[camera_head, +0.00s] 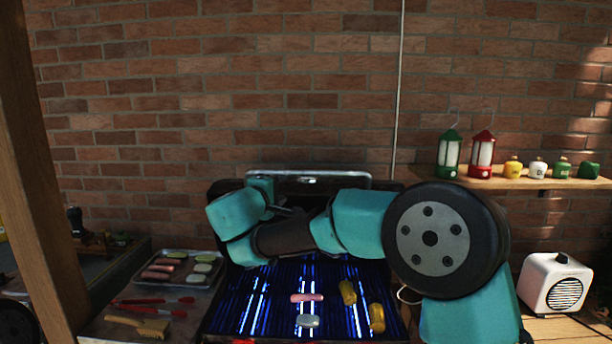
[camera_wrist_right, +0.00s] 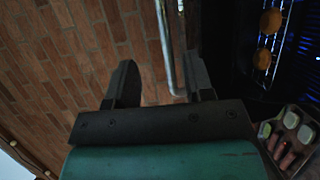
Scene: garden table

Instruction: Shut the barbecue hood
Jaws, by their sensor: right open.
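The barbecue hood (camera_head: 222,187) stands raised at the back of the grill, mostly hidden behind my right arm. Its metal handle (camera_head: 335,179) runs along the top edge. The handle bar also shows in the right wrist view (camera_wrist_right: 164,42). My right gripper (camera_head: 262,182) is at the left part of the handle, its fingertips unclear in the head view. In the right wrist view the gripper (camera_wrist_right: 162,78) is open, and the bar passes between its fingers, closer to the right finger. I cannot tell whether they touch. My left gripper is not in view.
The lit grill grate (camera_head: 270,290) holds yellow pieces (camera_head: 377,317), a pink sausage (camera_head: 307,298) and a pale piece (camera_head: 308,321). A food tray (camera_head: 214,256) and red tongs (camera_head: 150,301) lie left. A shelf (camera_head: 520,183) with lanterns is at right; a wooden post stands left.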

